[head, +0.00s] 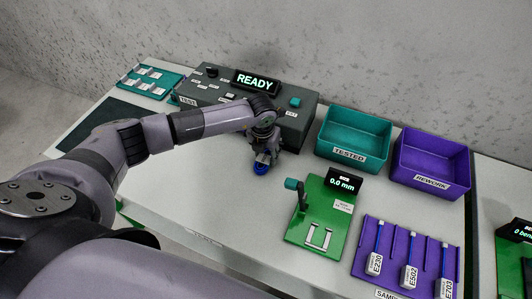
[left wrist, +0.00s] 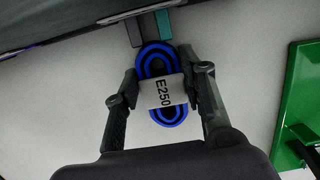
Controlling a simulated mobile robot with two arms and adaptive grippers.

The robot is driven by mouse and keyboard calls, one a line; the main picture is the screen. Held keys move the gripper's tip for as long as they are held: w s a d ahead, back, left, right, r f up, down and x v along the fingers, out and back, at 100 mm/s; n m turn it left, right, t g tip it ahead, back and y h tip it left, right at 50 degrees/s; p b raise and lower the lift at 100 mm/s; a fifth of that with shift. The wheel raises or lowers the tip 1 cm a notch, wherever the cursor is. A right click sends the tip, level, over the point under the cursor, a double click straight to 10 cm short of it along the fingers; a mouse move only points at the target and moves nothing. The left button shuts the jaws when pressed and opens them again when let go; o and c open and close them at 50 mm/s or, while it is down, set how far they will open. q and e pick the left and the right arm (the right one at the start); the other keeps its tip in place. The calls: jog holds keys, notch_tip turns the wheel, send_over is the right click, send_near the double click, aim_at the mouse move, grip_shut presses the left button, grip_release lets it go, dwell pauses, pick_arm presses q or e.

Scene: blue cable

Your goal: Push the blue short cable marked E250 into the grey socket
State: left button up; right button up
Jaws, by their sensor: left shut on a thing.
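My left gripper (head: 264,153) is shut on a short blue cable (head: 261,168), just in front of the grey tester box (head: 300,119). In the left wrist view, the fingers of my left gripper (left wrist: 163,88) close on both sides of the white tag, marked E250, of the coiled blue cable (left wrist: 170,115). A grey block (left wrist: 134,31) and a teal block (left wrist: 163,24) stick out from a dark edge just beyond the coil. I cannot tell whether the grey one is the socket, or whether the cable touches it. My right gripper is not in view.
The tester display (head: 255,82) reads READY. A teal TESTED bin (head: 345,153) and a purple REWORK bin (head: 430,181) stand at the right. A green gauge (head: 320,232) and a purple rack (head: 398,275) with tagged cables are nearer. The white bench (head: 200,200) in front of the tester is clear.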

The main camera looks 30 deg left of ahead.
pick_arm(q)
jog(key=shift+w+r+b, duration=0.1)
jog(key=shift+w+b, duration=1)
jog(key=shift+w, duration=0.3)
jog(key=o, duration=1.2)
jog(key=shift+o, duration=0.2)
jog(key=shift+a, duration=0.1)
jog(key=shift+r+p, duration=2.8)
jog(key=shift+r, duration=1.15)
